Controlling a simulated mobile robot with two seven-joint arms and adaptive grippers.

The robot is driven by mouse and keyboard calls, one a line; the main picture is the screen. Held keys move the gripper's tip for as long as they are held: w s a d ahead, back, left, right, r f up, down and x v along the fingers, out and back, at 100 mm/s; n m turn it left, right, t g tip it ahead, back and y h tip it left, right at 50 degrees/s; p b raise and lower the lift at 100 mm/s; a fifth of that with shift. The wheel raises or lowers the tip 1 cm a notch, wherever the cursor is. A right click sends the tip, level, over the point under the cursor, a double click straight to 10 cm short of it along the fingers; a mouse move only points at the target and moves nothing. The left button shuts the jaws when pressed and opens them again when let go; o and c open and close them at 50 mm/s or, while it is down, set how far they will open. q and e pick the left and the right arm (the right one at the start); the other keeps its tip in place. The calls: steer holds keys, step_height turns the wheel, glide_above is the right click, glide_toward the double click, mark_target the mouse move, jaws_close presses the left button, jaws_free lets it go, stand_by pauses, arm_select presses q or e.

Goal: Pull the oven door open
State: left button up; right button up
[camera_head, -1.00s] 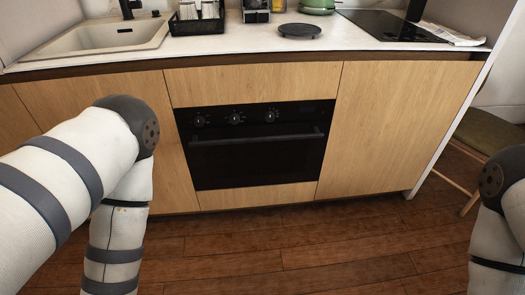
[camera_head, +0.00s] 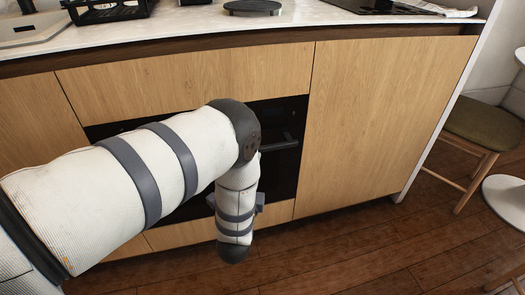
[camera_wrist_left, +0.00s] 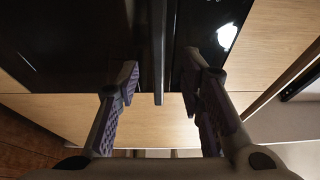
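The black oven (camera_head: 283,172) is set in the wooden cabinet front, and its door looks shut. My left arm covers much of the oven in the head view; the right end of the bar handle (camera_head: 281,144) shows beside my elbow. In the left wrist view the handle (camera_wrist_left: 159,45) runs as a dark upright bar in front of the glossy black door (camera_wrist_left: 209,20). My left gripper (camera_wrist_left: 160,70) is open, with one finger on each side of the bar and a visible gap to both. The head view mostly hides this gripper. My right gripper is out of view.
Wooden panels (camera_head: 385,120) flank the oven under the pale worktop (camera_head: 330,12). A stool (camera_head: 485,125) stands at the right, beyond the cabinet end. The wooden floor (camera_head: 340,255) in front is clear.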

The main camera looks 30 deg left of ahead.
arm_select(q)
steer(key=b+x, duration=0.1)
steer(key=x, duration=0.6)
steer(key=shift+w+f, duration=0.1)
steer(key=shift+w, duration=0.1)
steer(key=shift+c, duration=0.2)
jaws_close()
